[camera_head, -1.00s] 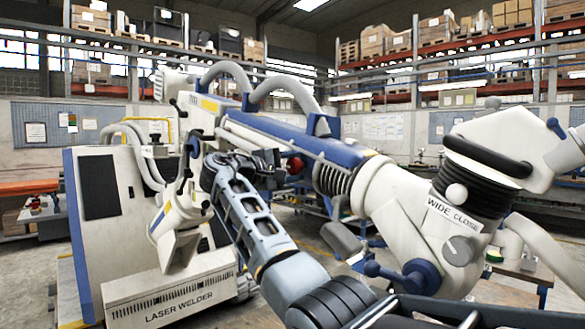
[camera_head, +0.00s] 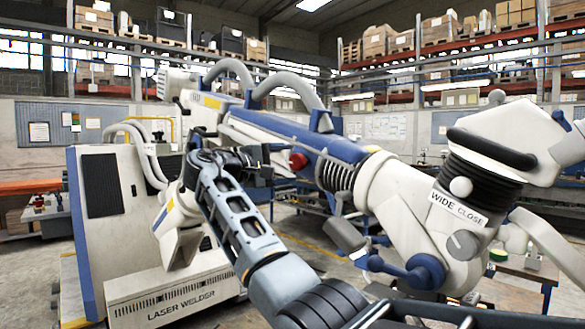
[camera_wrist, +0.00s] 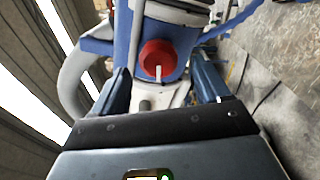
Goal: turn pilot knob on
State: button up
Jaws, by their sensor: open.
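A red knob (camera_head: 298,161) sits on the side of the microscope arm's blue and white boom (camera_head: 335,150). It also shows in the wrist view as a round red knob (camera_wrist: 157,58) with a white bar-shaped mark on its lower face. My gripper (camera_head: 265,161) is open and empty, just left of the red knob in the head view, with a gap between them. In the wrist view my gripper's two fingers (camera_wrist: 160,76) stand apart, one on each side below the knob. No knob label is readable.
A white cabinet marked LASER WELDER (camera_head: 110,215) stands at left. The thick white joint with the WIDE CLOSE label (camera_head: 455,210) and a blue lever knob (camera_head: 420,272) are at right. Grey hoses (camera_head: 290,88) arch above the boom. Shelves with boxes are behind.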

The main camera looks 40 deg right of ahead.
jog(key=a, duration=0.4)
jog(key=shift+b, duration=0.35)
jog(key=shift+a, duration=0.15)
